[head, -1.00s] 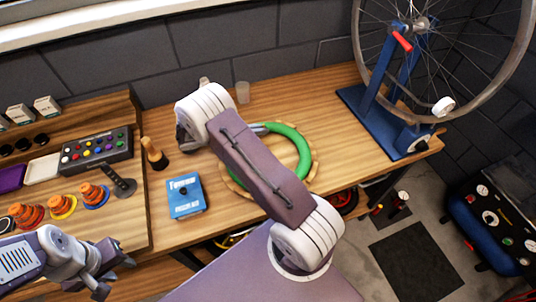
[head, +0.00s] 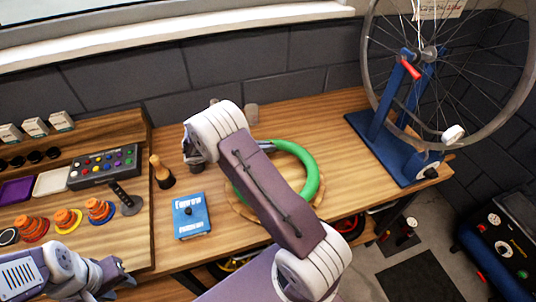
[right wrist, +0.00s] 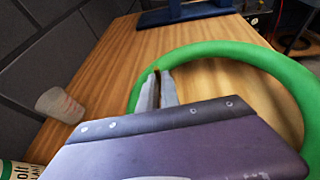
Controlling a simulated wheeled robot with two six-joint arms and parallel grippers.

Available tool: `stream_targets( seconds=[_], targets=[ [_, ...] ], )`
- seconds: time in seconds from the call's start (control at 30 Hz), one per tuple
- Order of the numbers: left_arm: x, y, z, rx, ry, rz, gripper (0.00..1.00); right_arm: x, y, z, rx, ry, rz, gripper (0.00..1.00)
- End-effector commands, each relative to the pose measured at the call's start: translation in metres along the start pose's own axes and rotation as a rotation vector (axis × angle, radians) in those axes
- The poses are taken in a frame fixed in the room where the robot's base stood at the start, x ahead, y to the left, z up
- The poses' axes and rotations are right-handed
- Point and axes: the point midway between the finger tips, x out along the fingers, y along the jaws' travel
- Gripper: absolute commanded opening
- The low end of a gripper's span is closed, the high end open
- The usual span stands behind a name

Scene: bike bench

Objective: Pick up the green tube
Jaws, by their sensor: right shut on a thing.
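The green tube (head: 312,172) is a ring over a round wooden stand (head: 318,200) on the bench. My right arm crosses in front of its left part in the head view. In the right wrist view the tube (right wrist: 215,48) curves across the picture. My right gripper (right wrist: 161,76) is shut on the near left part of the tube there. In the head view its fingers are hidden behind my arm. I cannot tell whether the tube is clear of the stand. My left gripper (head: 118,287) is open and empty at the lower left, by the bench's front edge.
A blue box (head: 190,216) and a wooden-handled tool (head: 161,172) stand left of the tube. A translucent cup (right wrist: 60,105) is near the wall. A blue wheel stand (head: 385,150) is at the right. Bench between tube and stand is clear.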

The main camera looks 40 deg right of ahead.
Motion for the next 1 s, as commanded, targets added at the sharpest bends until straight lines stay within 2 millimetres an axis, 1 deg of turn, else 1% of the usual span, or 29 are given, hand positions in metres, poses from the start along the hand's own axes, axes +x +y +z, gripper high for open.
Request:
stream_targets(
  seconds=[0.03,0.07,0.3,0.4,0.5,0.6,0.7,1.0],
  targets=[
    [0.0,0.0,0.0,0.0,0.0,0.0,0.36,-0.005,0.001,0.011,0.004,0.001,0.002,0.0],
    [0.0,0.0,0.0,0.0,0.0,0.0,0.36,-0.005,-0.002,0.016,0.002,0.001,0.001,0.0],
    [0.001,0.0,0.0,0.0,0.0,0.0,0.36,0.004,-0.056,0.056,-0.001,0.0,0.0,0.0],
    [0.001,0.0,0.0,0.0,0.0,0.0,0.36,0.008,-0.076,0.072,0.002,0.001,0.001,0.0],
    [0.001,0.0,0.0,0.0,0.0,0.0,0.36,0.011,-0.092,0.084,0.0,0.0,0.001,0.0],
    [0.001,0.0,0.0,0.0,0.0,0.0,0.36,0.012,-0.101,0.091,0.001,0.0,0.001,0.0],
    [0.001,0.0,0.0,0.0,0.0,0.0,0.36,0.013,-0.106,0.094,0.0,0.0,0.001,0.0],
    [0.001,0.0,0.0,0.0,0.0,0.0,0.36,0.013,-0.106,0.094,-0.001,0.0,0.001,0.0]
  ],
)
